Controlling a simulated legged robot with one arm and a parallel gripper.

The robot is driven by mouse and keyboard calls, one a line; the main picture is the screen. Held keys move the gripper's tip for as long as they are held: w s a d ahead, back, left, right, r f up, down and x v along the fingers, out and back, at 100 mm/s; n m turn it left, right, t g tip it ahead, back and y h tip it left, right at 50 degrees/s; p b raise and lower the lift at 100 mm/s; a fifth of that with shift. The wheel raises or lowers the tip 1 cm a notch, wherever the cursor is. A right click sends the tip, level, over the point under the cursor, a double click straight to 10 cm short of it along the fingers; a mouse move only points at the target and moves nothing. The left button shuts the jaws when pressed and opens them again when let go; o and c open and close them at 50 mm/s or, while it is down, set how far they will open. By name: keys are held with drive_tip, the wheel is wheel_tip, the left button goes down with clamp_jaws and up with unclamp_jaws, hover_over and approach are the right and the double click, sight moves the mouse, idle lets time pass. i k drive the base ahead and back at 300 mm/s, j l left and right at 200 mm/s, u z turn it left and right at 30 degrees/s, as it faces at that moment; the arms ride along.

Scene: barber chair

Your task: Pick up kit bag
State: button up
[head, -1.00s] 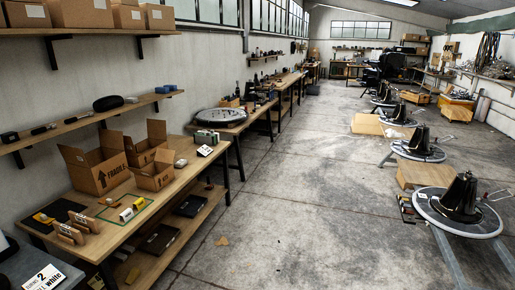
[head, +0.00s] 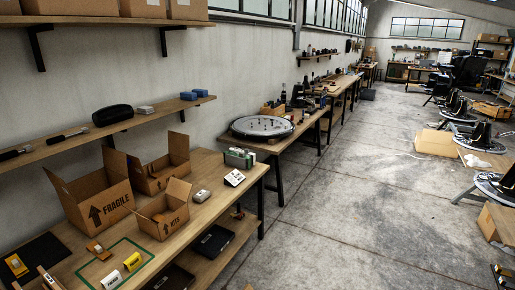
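I cannot single out a kit bag with certainty. A dark rounded case (head: 112,114) lies on the wooden wall shelf (head: 60,146) at the left. A flat black case (head: 212,240) lies on the lower shelf of the workbench, and another dark flat item (head: 172,278) is beside it, partly cut off by the frame. My gripper is not in view.
The workbench (head: 212,205) holds open cardboard boxes (head: 98,200), a green-outlined area with small yellow and white blocks (head: 132,262), and a grey-green container (head: 240,158). A second table carries a round grey disc (head: 263,127).

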sight(203, 194)
drive_tip(key=i+l+u, duration=0.1)
drive_tip(key=i+u, duration=0.15)
drive_tip(key=i, duration=0.25)
drive_tip(key=i+l+u, duration=0.25)
drive_tip(key=i, duration=0.25)
drive_tip(key=i+l+u, duration=0.25)
drive_tip(key=i, duration=0.2)
drive_tip(key=i+l+u, duration=0.25)
drive_tip(key=i, duration=0.2)
drive_tip(key=i+l+u, duration=0.25)
drive_tip(key=u, duration=0.15)
drive_tip(key=i+l+u, duration=0.2)
drive_tip(key=l+u, duration=0.2)
drive_tip(key=i+l+u, duration=0.15)
drive_tip(key=l+u, duration=0.2)
drive_tip(key=i+l+u, duration=0.1)
drive_tip(key=l+u, duration=1.05)
drive_tip(key=l, duration=0.5)
